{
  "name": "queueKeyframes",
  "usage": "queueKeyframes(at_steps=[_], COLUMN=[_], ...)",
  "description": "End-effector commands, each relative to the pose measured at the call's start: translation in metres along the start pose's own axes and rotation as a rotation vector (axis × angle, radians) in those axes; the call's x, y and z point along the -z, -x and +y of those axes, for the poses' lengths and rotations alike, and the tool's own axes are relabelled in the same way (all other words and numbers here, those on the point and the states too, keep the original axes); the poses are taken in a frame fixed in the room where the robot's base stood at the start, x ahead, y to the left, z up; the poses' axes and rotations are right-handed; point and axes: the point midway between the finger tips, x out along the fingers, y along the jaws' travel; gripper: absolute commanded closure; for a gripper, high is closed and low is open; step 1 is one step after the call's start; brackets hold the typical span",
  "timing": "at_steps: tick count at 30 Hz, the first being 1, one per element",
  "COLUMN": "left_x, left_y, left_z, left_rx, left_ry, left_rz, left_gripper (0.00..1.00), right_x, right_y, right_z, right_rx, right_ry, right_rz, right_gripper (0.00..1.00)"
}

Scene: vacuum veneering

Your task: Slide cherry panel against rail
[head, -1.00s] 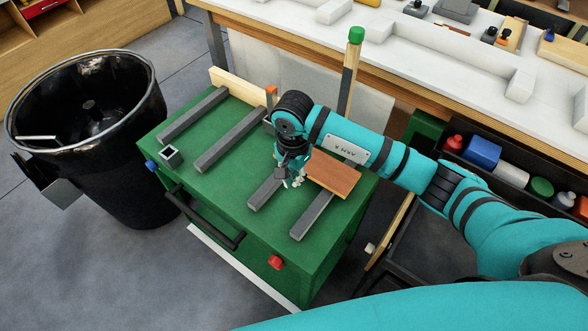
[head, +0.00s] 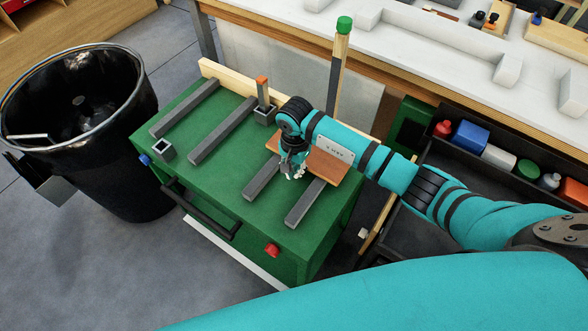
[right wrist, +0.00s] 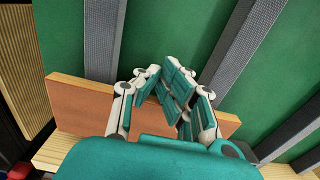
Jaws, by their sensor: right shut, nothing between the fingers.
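The cherry panel (head: 325,170) is a flat reddish-brown board lying across two of the grey bars on the green table (head: 220,190). The pale wooden rail (head: 226,79) runs along the table's back edge; my arm hides part of it. My right gripper (head: 295,171) is shut and empty, low at the panel's front edge. In the right wrist view the closed fingers (right wrist: 170,84) stand at the panel's (right wrist: 82,107) long edge, with the rail (right wrist: 48,157) just beyond its other side. I cannot tell whether panel and rail touch. My left gripper is out of view.
Grey bars (head: 222,130) lie across the table. An orange-topped post (head: 263,92) stands in a square socket behind; an empty socket (head: 162,150) is at left. A green-topped pole (head: 339,70) rises at the back. A black bin (head: 75,130) stands left, a white workbench (head: 430,45) behind.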

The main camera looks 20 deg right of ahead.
Motion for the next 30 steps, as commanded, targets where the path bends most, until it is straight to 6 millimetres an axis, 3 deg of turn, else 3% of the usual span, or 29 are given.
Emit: queueKeyframes(at_steps=[5, 13, 18, 30], left_x=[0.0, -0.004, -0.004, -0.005], left_y=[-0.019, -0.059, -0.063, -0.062], left_z=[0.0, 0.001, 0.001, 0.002], left_rx=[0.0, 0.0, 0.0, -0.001], left_ry=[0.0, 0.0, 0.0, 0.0], left_rz=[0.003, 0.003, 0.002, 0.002], left_gripper=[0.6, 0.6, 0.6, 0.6], right_x=[0.015, 0.057, 0.068, 0.068], right_y=[-0.005, -0.006, -0.001, 0.001], right_z=[-0.002, 0.0, 0.0, 0.0], right_rx=[0.003, 0.0, 0.0, 0.0], right_ry=[0.003, -0.002, -0.002, -0.003], right_rz=[0.008, 0.005, 0.002, 0.003], right_gripper=[1.0, 1.0, 1.0, 1.0])
